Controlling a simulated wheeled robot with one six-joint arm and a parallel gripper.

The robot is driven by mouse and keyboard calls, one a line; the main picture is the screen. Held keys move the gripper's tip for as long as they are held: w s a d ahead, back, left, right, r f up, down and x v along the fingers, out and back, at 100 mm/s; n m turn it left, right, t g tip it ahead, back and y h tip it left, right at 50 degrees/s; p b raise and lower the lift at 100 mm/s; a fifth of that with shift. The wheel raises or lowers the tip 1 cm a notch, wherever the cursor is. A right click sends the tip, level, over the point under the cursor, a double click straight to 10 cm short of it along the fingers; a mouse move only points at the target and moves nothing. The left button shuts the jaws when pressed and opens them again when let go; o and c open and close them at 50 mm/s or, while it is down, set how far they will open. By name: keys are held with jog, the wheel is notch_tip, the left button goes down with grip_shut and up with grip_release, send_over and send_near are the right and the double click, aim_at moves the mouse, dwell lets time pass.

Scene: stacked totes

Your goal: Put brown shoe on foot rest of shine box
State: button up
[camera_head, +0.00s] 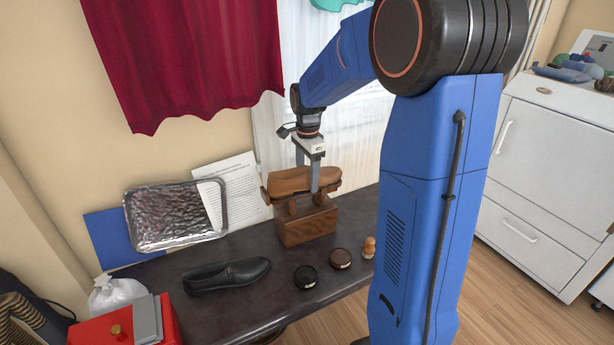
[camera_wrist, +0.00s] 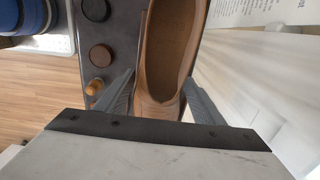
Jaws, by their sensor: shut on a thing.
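The brown shoe (camera_head: 302,181) lies level across the top of the wooden shine box (camera_head: 306,227), over its foot rest (camera_head: 270,197). I cannot tell whether the sole bears fully on the rest. My gripper (camera_head: 308,184) points down and is shut on the shoe, one finger on each side. The shoe hides most of the foot rest.
A black shoe (camera_head: 226,275) lies on the dark table (camera_head: 255,300). Two round tins (camera_head: 306,277) (camera_head: 340,258) and a small wooden-handled item (camera_head: 369,247) stand in front of the box. A foil tray (camera_head: 176,215) and a printed sheet (camera_head: 240,185) lean behind. A red box (camera_head: 125,325) stands left.

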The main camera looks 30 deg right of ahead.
jog(key=o, duration=1.4)
jog(key=shift+c, duration=0.2)
notch_tip(320, 180, up, 12)
jog(key=f, duration=0.1)
jog(key=s+a+r+n+t, duration=0.1)
jog(key=s+a+r+n, duration=0.25)
jog(key=s, duration=0.45)
jog(key=s+a+f+n+t, duration=0.1)
jog(key=s+a+f+n, duration=0.1)
jog(key=s+n, duration=0.2)
jog(key=s+a+f+n+t, duration=0.1)
jog(key=s+n, duration=0.4)
jog(key=s, duration=0.6)
jog(key=s+a+f+n+t, duration=0.1)
jog(key=s+a+f+n, duration=0.1)
jog(key=s+f+n, duration=0.3)
jog(key=shift+s+a+f+t, duration=0.2)
jog(key=shift+s+a+t, duration=0.15)
jog(key=shift+s, duration=1.35)
jog(key=shift+n, duration=0.25)
